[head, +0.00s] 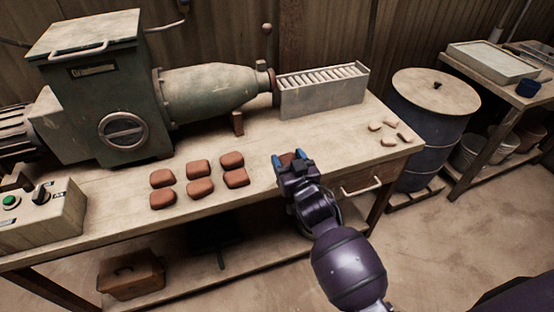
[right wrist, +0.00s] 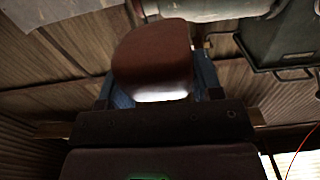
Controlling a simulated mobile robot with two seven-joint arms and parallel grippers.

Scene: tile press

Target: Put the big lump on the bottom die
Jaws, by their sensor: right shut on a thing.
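My right gripper (head: 291,160) is over the right part of the workbench and is shut on a reddish-brown clay lump (head: 287,158). The held lump fills the middle of the right wrist view (right wrist: 153,58), between the blue fingers. In the head view the gripper mostly hides it. Several similar brown lumps (head: 200,188) lie in two rows on the bench left of the gripper. I cannot tell by size which lump is the big one. No bottom die shows in the head view. My left gripper is not in view.
A green machine (head: 105,95) with a tapered barrel (head: 215,90) stands along the back of the workbench (head: 270,205). A grey slotted box (head: 322,95) is at its mouth. Small pale pieces (head: 389,141) lie at the bench's right end. A blue drum (head: 425,135) stands beyond.

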